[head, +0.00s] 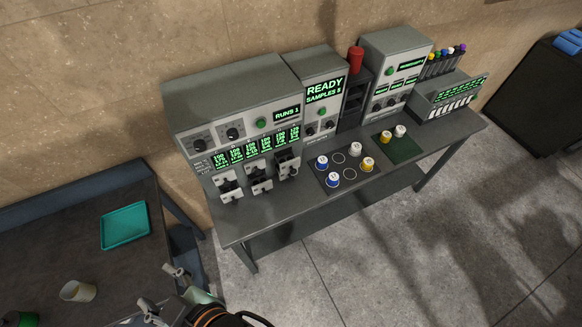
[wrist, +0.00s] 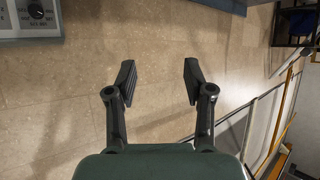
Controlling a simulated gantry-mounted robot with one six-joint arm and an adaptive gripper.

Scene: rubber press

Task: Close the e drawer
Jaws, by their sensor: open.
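The grey machine (head: 240,100) at the left end of the bench has a row of green displays, with several small pale drawers (head: 228,186) below them in columns. Some drawers stick out, and the right column (head: 288,165) shows a dark gap. The letters are too small to read, so I cannot tell which drawer is e. My gripper (head: 163,290) is at the bottom of the head view, well in front of and below the machine, touching nothing.
The bench (head: 250,218) also carries a "READY" unit (head: 318,90), a dark mat with several capped jars (head: 334,180) and a tube rack (head: 450,100). At left, a dark table (head: 60,240) holds a teal tray (head: 125,226) and a pale cup (head: 78,291). Floor lies between.

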